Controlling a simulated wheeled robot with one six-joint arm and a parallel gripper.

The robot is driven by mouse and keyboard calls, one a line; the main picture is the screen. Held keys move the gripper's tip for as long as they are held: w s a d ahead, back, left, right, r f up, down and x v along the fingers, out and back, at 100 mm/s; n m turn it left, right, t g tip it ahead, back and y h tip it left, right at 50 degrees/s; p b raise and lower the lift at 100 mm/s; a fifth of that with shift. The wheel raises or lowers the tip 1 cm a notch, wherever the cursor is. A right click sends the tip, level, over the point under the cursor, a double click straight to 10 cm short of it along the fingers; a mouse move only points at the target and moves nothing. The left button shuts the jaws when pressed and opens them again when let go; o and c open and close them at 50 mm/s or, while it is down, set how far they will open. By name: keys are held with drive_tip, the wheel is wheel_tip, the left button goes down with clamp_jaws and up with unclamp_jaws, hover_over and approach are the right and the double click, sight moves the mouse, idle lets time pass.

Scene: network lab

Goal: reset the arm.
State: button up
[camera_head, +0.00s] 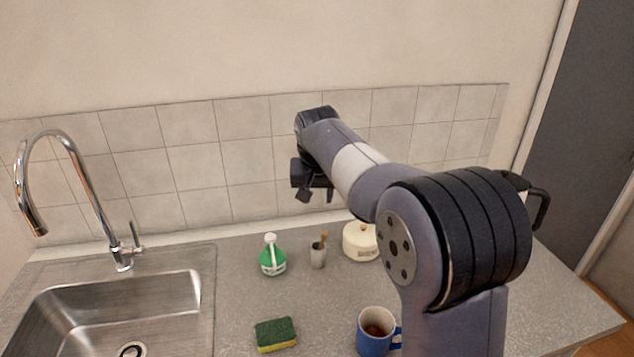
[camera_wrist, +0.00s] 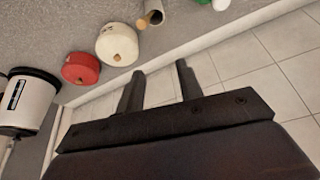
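My arm reaches over the counter toward the tiled wall. My gripper (camera_head: 318,196) hangs above the back of the counter, near the wall, with its fingers pointing down. In the wrist view my gripper (camera_wrist: 158,82) shows two dark fingers apart with nothing between them. It is open and empty. Past the fingertips lie the counter's back edge and a white sugar pot (camera_wrist: 118,44). The same cream pot (camera_head: 360,241) shows in the head view, below and to the right of my gripper. My arm hides part of the counter on the right.
A sink (camera_head: 112,316) with a tall faucet (camera_head: 78,165) is at left. A green bottle (camera_head: 272,258), small cup (camera_head: 318,254), sponge (camera_head: 276,334) and blue mug (camera_head: 374,334) stand on the counter (camera_head: 235,300). A red pot (camera_wrist: 80,68) and white kettle (camera_wrist: 26,102) show in the wrist view.

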drive_tip(key=p+x, duration=0.1)
drive_tip(key=x, duration=0.8)
drive_tip(key=shift+w+f, duration=0.2)
drive_tip(key=shift+w, duration=0.35)
